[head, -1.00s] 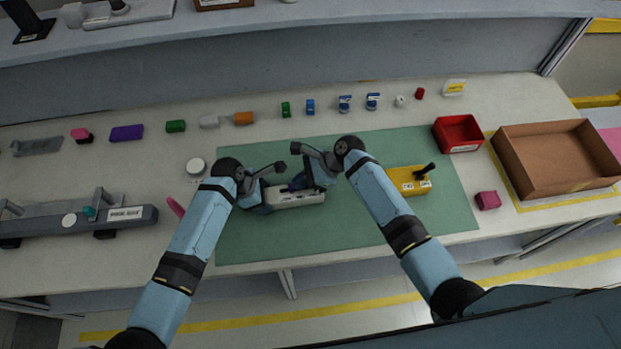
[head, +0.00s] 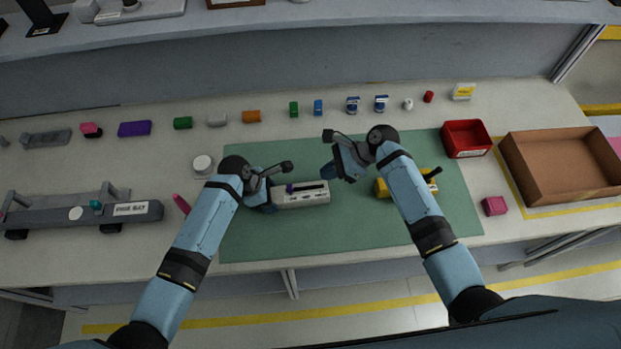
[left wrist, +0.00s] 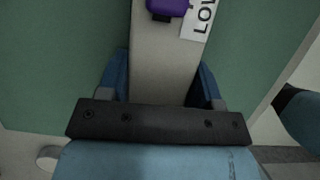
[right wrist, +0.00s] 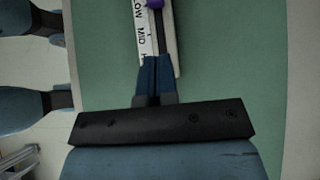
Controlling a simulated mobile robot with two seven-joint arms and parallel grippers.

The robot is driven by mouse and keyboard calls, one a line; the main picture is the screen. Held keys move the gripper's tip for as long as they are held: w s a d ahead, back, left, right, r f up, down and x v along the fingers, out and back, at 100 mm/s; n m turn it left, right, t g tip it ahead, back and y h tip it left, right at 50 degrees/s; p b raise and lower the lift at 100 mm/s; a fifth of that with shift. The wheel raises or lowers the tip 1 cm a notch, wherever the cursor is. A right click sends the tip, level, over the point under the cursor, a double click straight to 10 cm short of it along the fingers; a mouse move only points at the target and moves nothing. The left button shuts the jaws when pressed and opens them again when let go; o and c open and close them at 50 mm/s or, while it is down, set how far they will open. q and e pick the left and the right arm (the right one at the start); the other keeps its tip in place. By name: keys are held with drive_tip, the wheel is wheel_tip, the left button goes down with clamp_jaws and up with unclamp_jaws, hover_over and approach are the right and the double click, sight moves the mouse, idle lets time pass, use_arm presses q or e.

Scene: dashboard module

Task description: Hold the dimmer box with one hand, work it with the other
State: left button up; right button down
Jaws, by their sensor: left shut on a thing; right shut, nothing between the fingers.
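The dimmer box (head: 308,198) is a pale grey slab on the green mat (head: 290,236). Its purple slider knob (head: 290,188) sits toward the left end, by the LOW label, and also shows in the left wrist view (left wrist: 167,7). A dark slot runs from the knob past LOW and MID. My left gripper (head: 268,198) is shut on the box's left end, one finger on each side in the left wrist view. My right gripper (head: 329,172) is shut and empty, apart from the knob, near the box's right end. In the right wrist view its fingertips (right wrist: 155,62) hide part of the labels.
A yellow box (head: 384,188) with a black lever stands right of the dimmer box, partly behind my right arm. A red bin (head: 466,152) and a brown tray (head: 560,196) are further right. Small coloured items line the back. The mat's front is clear.

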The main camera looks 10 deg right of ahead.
drive_tip(key=v, duration=0.4)
drive_tip(key=shift+d+r, duration=0.3)
use_arm(q)
drive_tip(key=o, duration=1.3)
drive_tip(key=shift+a+r, duration=0.1)
drive_tip(key=shift+r, duration=0.05)
